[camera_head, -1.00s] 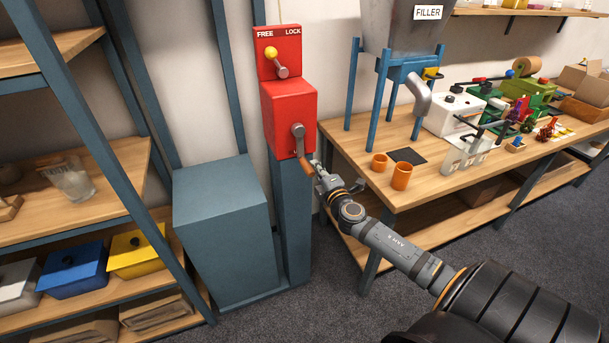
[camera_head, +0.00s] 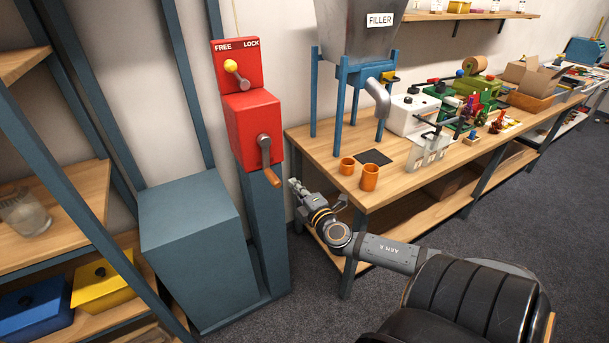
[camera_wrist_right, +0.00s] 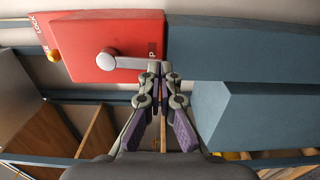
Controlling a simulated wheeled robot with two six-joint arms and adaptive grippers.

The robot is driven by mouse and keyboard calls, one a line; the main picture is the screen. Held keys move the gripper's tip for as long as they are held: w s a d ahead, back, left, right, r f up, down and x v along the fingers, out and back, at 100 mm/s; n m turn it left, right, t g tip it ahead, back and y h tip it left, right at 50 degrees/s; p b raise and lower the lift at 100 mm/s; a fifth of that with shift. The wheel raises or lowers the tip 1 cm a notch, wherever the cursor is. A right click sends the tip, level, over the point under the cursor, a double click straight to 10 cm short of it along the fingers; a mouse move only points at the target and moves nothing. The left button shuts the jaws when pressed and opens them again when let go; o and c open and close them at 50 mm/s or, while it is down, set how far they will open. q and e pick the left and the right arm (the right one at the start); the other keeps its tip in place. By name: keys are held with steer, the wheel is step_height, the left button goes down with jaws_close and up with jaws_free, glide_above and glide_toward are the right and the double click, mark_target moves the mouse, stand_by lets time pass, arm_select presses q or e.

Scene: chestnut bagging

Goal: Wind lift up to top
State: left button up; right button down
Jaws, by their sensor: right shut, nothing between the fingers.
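The red winch box (camera_head: 252,118) stands on a blue-grey post. Its grey crank (camera_head: 264,152) hangs down, ending in an orange-brown wooden handle (camera_head: 273,178). Above it, the lever's yellow knob (camera_head: 231,66) leans to the FREE side. My right gripper (camera_head: 293,185) is shut and empty, just right of the handle and apart from it. In the right wrist view my fingertips (camera_wrist_right: 160,69) overlap the end of the crank arm (camera_wrist_right: 130,62); the handle is not clear there. A large blue-grey block (camera_head: 190,225) sits low, left of the post. My left gripper is not in view.
The wooden workbench (camera_head: 325,160) is close to the right of my right gripper, with orange cups (camera_head: 369,177) and the filler hopper (camera_head: 358,32) on it. A shelf rack (camera_head: 90,200) with lidded boxes stands at left. Grey floor is open in front.

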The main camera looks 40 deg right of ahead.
steer(key=p+v, duration=0.2)
steer(key=v, duration=0.4)
steer(key=shift+s+p, duration=0.2)
steer(key=shift+p, duration=0.15)
steer(key=shift+a, duration=0.1)
